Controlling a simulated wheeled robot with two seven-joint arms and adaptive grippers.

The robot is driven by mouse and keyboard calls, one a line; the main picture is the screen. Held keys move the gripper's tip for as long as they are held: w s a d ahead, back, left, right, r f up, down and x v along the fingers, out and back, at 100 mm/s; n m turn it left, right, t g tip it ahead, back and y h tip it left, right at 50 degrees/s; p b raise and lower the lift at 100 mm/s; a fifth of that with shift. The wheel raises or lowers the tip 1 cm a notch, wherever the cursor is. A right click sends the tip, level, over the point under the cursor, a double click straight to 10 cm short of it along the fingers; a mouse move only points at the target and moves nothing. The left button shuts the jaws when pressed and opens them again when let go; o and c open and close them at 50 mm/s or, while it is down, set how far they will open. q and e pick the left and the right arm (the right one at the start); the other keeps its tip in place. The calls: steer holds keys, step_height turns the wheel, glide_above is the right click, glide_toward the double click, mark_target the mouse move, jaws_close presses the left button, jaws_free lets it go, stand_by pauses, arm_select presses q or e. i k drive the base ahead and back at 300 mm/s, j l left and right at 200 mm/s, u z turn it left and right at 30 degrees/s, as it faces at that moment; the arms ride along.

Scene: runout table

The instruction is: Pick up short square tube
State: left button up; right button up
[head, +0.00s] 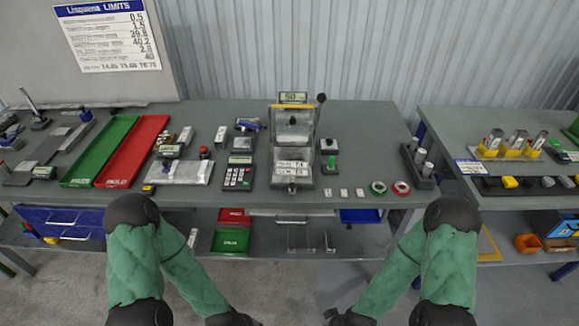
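I cannot pick out the short square tube with certainty. Several small pale metal pieces (343,193) lie in a row near the front edge of the grey table, right of centre, too small to tell solid from hollow. Other light blocks stand farther left, one upright piece (221,136) near the middle and one (185,137) beside the red tray. Both my green-sleeved arms hang in front of the table and run out at the bottom edge. Neither gripper's fingers show, and nothing held is visible.
A green tray (98,150) and a red tray (133,150) lie at left. A test stand (293,135) rises mid-table, with a keypad device (239,175) beside it. Tape rolls (378,188) lie front right. A second table (460,118) stands right across a gap. The back right tabletop is clear.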

mark_target(282, 166)
steer(key=i+l, duration=0.1)
steer(key=i+l+u, duration=0.15)
steer(key=l+u, duration=0.25)
steer(key=i+l+u, duration=0.1)
steer(key=l+u, duration=0.35)
